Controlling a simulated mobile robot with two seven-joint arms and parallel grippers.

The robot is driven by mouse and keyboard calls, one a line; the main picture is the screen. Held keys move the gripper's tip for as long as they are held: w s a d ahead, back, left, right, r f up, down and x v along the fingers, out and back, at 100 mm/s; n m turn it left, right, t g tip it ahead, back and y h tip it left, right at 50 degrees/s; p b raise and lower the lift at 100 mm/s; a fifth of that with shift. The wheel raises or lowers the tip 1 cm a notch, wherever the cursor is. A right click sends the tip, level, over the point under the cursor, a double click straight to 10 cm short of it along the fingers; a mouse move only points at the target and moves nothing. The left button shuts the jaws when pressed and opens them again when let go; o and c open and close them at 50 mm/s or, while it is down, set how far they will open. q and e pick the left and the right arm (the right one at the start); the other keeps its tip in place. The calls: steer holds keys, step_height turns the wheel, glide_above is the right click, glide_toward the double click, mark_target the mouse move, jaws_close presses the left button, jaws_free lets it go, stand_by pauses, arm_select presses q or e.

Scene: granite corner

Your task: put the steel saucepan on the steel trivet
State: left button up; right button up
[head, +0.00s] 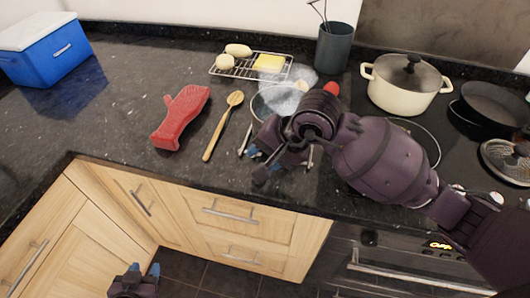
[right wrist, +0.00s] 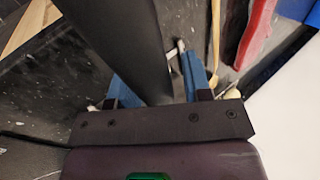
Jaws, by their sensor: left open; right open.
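A steel saucepan (head: 262,104) appears to sit on the counter, mostly hidden behind my right gripper and arm. My right gripper (head: 272,160) is open, low over the counter's front part. In the right wrist view a dark bar, apparently the pan's handle (right wrist: 128,45), runs between the open fingers (right wrist: 158,85); I cannot tell whether they touch it. Thin metal bars (head: 243,140) show beside this gripper and may belong to the steel trivet, which I cannot make out clearly. My left gripper (head: 144,270) is open and empty, low in front of the cabinets.
A wooden spoon (head: 223,125) and red oven mitt (head: 182,117) lie left of my right gripper. Behind are a laden wire rack (head: 226,70) and a dark utensil pot (head: 335,48). A cream pot (head: 405,88) and black pan (head: 490,105) stand right. The left counter is clear before a blue cooler (head: 45,55).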

steer(key=v, duration=1.2)
